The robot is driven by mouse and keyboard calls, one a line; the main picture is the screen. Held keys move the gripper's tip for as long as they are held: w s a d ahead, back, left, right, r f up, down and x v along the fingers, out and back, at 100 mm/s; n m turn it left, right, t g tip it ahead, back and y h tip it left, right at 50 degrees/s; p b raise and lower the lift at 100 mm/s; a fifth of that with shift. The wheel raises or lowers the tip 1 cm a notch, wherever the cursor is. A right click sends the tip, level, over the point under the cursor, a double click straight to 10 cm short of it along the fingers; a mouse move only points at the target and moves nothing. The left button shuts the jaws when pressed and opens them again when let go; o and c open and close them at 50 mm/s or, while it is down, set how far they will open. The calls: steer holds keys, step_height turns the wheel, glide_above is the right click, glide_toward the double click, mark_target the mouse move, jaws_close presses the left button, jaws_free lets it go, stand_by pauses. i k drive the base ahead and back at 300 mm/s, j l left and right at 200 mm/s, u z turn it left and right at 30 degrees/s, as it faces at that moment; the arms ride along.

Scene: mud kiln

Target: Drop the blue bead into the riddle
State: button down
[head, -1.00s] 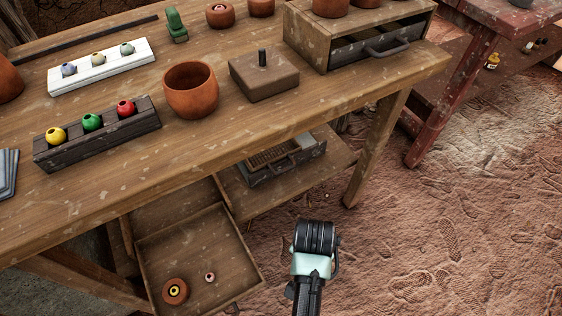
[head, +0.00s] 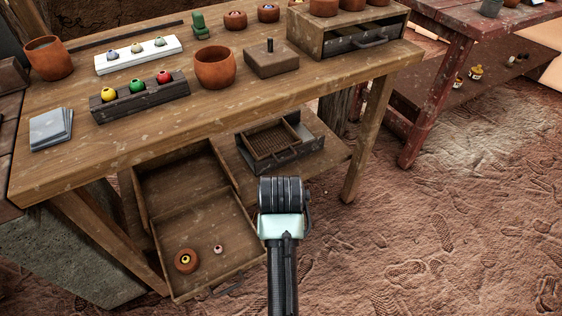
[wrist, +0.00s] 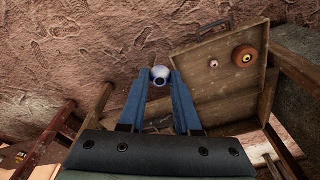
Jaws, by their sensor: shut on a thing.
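My gripper (wrist: 160,78) is shut on the blue bead (wrist: 159,72), which looks pale bluish-white with a dark hole, between the fingertips in the wrist view. In the head view the back of my wrist shows, and the fingers and bead are hidden. The riddle (head: 271,140), a wooden frame with a mesh bottom, sits inside a dark box on the shelf under the bench. My wrist is in front of and just below it in the picture. I cannot make out the riddle in the wrist view.
An open drawer (head: 205,270) left of my wrist holds an orange pot (head: 187,260) and a small pale bead (head: 218,249). The bench top (head: 150,140) overhangs the shelf; its leg (head: 368,140) stands to the right.

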mark_target(275, 142)
steer(key=k+u, duration=0.1)
steer(key=u, duration=1)
steer(key=l+u, duration=0.95)
steer(key=k+l, duration=0.1)
steer(key=l, duration=0.4)
steer(key=k+l, duration=0.1)
steer(key=l, duration=0.35)
steer(key=k+l, duration=0.1)
steer(key=l, duration=0.4)
steer(key=k+l, duration=0.1)
steer(key=l, duration=0.35)
steer(key=k+l, duration=0.1)
steer(key=l, duration=0.4)
steer(key=i, duration=1)
